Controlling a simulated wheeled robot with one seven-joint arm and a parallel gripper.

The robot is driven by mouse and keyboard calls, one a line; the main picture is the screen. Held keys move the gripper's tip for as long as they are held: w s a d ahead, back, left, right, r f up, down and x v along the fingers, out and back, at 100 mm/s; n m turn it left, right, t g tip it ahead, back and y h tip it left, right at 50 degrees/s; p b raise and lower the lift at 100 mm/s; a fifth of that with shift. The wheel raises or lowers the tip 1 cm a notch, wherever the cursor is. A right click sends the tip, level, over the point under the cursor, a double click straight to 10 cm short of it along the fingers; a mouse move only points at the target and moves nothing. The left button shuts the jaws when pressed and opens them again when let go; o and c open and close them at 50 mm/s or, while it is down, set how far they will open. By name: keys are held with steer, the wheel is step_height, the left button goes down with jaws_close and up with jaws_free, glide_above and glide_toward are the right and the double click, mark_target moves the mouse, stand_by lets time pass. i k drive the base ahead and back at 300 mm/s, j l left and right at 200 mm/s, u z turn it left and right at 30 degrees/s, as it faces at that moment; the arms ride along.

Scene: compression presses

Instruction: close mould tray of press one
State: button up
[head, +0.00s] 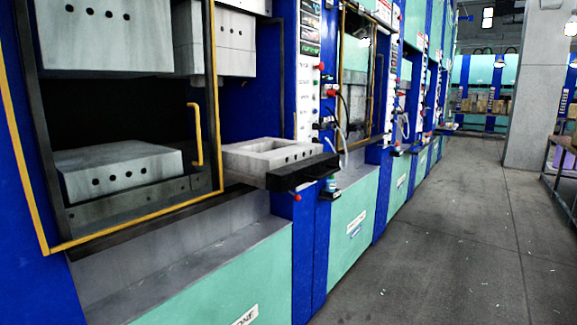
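The nearest press, at the left, has a green lower panel with a label (244,317) of which "ONE" can be read. A light grey mould tray (235,162) with a rectangular recess and a row of dark holes sticks out toward the aisle. A black bar (300,174) lies across its front end. A yellow-edged frame (213,70) with a yellow handle (196,134) stands left of the tray. Behind the frame, a grey lower block (120,172) sits below an upper block (105,35), with a dark gap between. My gripper is not in view.
A control panel (307,90) with buttons and a red knob stands right of the tray. More presses (400,110) line the aisle. A pillar (536,90) and a table (562,165) stand at the right.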

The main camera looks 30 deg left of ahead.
mark_target(278, 165)
steer(key=u, duration=0.85)
